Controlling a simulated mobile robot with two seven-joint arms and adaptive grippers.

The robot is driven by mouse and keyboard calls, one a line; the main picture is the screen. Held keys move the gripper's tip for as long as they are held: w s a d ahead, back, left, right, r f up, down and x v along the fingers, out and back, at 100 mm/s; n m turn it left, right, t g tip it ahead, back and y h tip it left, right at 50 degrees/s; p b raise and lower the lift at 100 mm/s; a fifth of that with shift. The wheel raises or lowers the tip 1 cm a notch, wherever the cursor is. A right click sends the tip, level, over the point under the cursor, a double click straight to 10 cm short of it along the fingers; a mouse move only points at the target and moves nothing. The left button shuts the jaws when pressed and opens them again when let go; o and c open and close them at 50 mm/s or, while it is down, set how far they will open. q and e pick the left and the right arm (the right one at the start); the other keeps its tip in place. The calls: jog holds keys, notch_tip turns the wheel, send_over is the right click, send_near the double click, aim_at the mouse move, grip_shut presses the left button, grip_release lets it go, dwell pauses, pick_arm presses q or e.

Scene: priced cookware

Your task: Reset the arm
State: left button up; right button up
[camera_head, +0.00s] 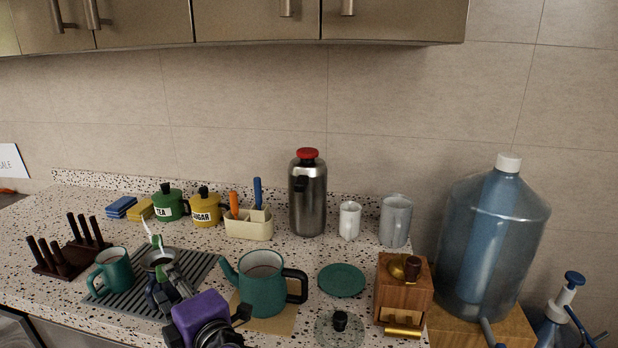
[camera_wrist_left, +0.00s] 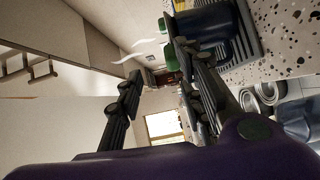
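My left gripper (camera_head: 165,282) shows at the lower left of the head view, with a purple body and dark fingers over the grey ribbed mat (camera_head: 203,266). In the left wrist view my left gripper (camera_wrist_left: 157,62) has its two fingers well apart, with nothing held between them. A teal mug (camera_head: 115,271) stands to the left of the fingers. A teal kettle (camera_head: 263,288) stands to their right. A small metal bowl-like thing (camera_head: 156,259) is partly hidden behind the fingers. My right gripper is not in view.
A green TEA canister (camera_head: 168,204), a yellow SUGAR canister (camera_head: 206,209) and a utensil caddy (camera_head: 248,229) stand behind. A steel flask (camera_head: 308,198) is at the back. A wooden grinder (camera_head: 403,290) and a large water bottle (camera_head: 492,240) are at the right. Cabinets (camera_head: 250,22) hang above.

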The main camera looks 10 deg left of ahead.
pick_arm(q)
jog(key=s+d+f+m+t+h+p, duration=0.3)
jog(key=s+d+f+m+t+h, duration=0.65)
jog(key=m, duration=1.25)
jog(key=s+d+f+m+g+h, duration=0.2)
jog(key=s+f+g, duration=0.2)
jog(key=s+f, duration=0.2)
jog(key=s+d+f+m+g+h, duration=0.2)
jog(key=s+f, duration=0.4)
jog(key=f, duration=0.5)
jog(key=shift+d+g+h, duration=0.15)
jog(key=shift+g+h, duration=0.3)
jog(key=shift+g, duration=0.7)
jog(key=shift+o, duration=0.4)
jog(key=s+a+f+m+g, duration=0.1)
jog(key=s+f+g, duration=0.3)
jog(key=s+f, duration=0.3)
jog(key=s, duration=0.4)
jog(key=shift+a+f+m+y+p, duration=0.15)
jog(key=shift+a+m+y+p, duration=0.15)
jog(key=shift+m+p, duration=0.1)
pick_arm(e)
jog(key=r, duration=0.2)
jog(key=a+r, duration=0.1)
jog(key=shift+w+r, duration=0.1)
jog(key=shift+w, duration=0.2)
